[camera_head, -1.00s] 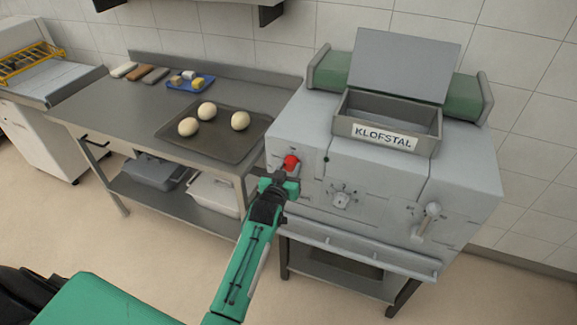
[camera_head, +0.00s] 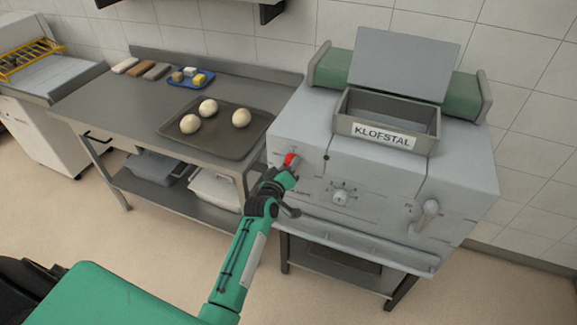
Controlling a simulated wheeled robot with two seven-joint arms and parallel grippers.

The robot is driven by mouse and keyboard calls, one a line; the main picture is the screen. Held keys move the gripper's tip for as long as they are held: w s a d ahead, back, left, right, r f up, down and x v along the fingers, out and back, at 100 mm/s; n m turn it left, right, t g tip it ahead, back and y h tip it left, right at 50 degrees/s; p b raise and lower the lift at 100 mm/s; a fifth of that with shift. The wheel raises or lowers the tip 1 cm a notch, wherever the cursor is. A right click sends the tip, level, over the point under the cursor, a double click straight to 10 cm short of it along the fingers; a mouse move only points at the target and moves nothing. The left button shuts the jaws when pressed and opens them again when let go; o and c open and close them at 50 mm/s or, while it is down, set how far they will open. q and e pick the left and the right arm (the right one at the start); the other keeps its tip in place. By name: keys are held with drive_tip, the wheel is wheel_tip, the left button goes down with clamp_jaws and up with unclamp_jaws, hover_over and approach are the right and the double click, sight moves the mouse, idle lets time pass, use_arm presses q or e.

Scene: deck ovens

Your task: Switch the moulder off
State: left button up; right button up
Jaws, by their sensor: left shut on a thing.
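The moulder (camera_head: 380,185) is a light grey machine marked KLOFSTAL, on a dark stand at the right. Its red switch knob (camera_head: 289,159) is on the left of its front face. My left gripper (camera_head: 291,167) is at this knob, shut on it, and partly hides it. The left arm reaches up from the bottom. A round dial (camera_head: 341,196) is at the middle of the front and a lever handle (camera_head: 430,209) at the right; both are clear of my gripper. My right gripper does not show.
A steel table (camera_head: 110,100) stands left of the moulder. It bears a dark tray (camera_head: 222,150) with three dough balls, a blue tray (camera_head: 178,84) with small blocks, and several loaf-shaped pieces. A ledge (camera_head: 360,246) runs below the moulder's front.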

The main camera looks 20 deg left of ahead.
use_arm(q)
drive_tip(key=shift+w+r, duration=0.1)
drive_tip(key=shift+r, duration=0.15)
drive_tip(key=o, duration=0.7)
drive_tip(key=shift+o, duration=1.4)
drive_tip(key=shift+f, duration=0.2)
drive_tip(key=s+r+b, duration=0.1)
drive_tip(key=s+b, duration=0.2)
drive_tip(key=s, duration=1)
drive_tip(key=shift+s+r, duration=0.2)
drive_tip(key=shift+s, duration=0.15)
